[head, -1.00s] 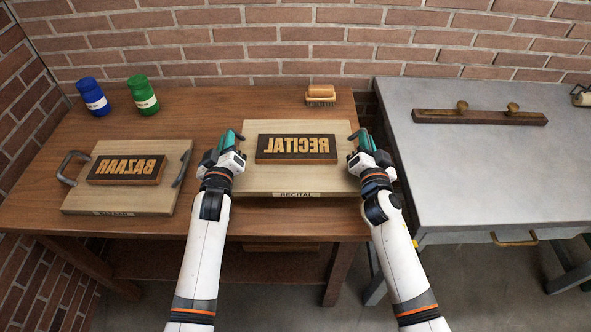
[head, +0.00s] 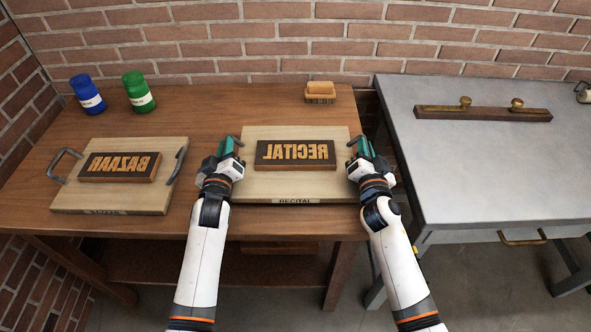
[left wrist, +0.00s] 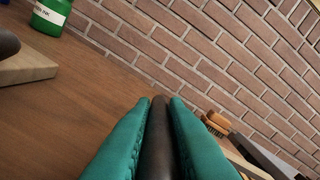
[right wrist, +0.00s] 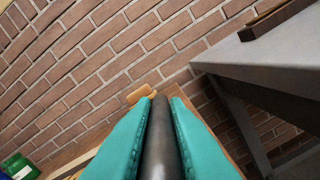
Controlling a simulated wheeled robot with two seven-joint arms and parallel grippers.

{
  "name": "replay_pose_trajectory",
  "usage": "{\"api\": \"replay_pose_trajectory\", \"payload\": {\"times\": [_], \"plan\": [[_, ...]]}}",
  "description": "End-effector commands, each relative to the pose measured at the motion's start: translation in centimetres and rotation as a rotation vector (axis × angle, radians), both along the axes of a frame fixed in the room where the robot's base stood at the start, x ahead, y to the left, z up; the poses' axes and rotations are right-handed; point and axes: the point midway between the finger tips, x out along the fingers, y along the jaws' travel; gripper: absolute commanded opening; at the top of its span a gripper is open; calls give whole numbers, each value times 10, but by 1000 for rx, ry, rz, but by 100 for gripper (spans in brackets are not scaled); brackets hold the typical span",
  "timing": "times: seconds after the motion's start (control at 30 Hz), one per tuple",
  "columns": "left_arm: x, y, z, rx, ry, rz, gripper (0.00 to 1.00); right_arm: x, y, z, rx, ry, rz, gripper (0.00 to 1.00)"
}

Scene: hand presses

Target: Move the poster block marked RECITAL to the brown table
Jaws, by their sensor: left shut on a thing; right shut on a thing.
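The poster block marked RECITAL (head: 341,184) is a pale wooden board with a dark raised plate bearing mirrored letters. It is level over the right part of the brown table (head: 205,225); I cannot tell whether it touches the top or hangs just above it. My left gripper (head: 233,148) is shut on its left handle, a dark bar between teal fingers in the left wrist view (left wrist: 158,125). My right gripper (head: 358,148) is shut on its right handle, also dark in the right wrist view (right wrist: 160,135). The handles are partly hidden by the fingers.
A similar block marked BAZAAR (head: 150,195) lies left on the brown table. Blue (head: 87,95) and green (head: 138,92) jars stand behind it. A brush (head: 320,93) lies behind the RECITAL block. A grey table (head: 470,175) stands right, across a gap, with a wooden bar (head: 483,113).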

Motion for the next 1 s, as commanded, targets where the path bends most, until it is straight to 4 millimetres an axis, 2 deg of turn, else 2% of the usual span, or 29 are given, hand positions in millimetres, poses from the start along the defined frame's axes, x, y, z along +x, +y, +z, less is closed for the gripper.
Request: {"api": "replay_pose_trajectory", "payload": {"times": [0.13,0.17,0.3,0.67,0.77,1.0], "plan": [[0,1,-11,5,-7,1,0,0,-1,-11,-4,-6,0,0],[0,1,-12,5,0,1,15,0,-1,-12,-5,0,-1,15],[0,1,-10,3,0,1,35,0,-1,-10,-3,0,-1,35],[-6,0,-10,1,1,1,35,0,0,-10,-1,0,0,35],[-20,0,-11,0,1,0,35,0,0,-10,0,0,0,35],[-72,0,-11,0,4,0,35,0,0,-10,0,0,0,35]]}}
